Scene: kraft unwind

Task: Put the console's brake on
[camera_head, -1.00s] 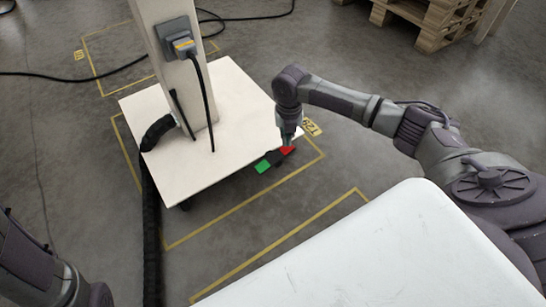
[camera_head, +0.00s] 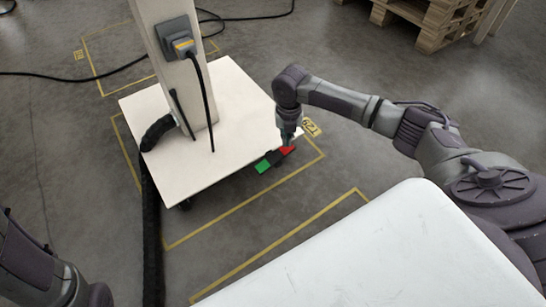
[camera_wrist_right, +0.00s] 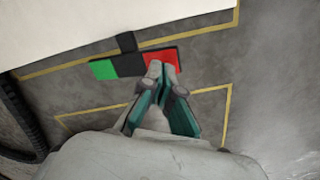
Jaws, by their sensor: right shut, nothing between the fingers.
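The console's white base plate (camera_head: 205,150) carries an upright post (camera_head: 192,75). A brake pedal bar with a green end (camera_head: 263,166) and a red end (camera_head: 288,149) sticks out at the plate's near right edge. In the right wrist view the bar shows its green pad (camera_wrist_right: 103,69), a dark middle (camera_wrist_right: 130,65) and its red pad (camera_wrist_right: 162,61). My right gripper (camera_head: 287,143) points down at the red end. In the wrist view its closed fingertips (camera_wrist_right: 161,68) overlap the red pad; I cannot tell whether they touch it. The left gripper is out of view.
A grey socket box (camera_head: 179,42) with a plugged cable is on the post. A thick black hose (camera_head: 151,225) runs down from the plate's left side. Yellow floor lines (camera_head: 245,205) surround the console. Wooden pallets (camera_head: 430,18) stand at the back right.

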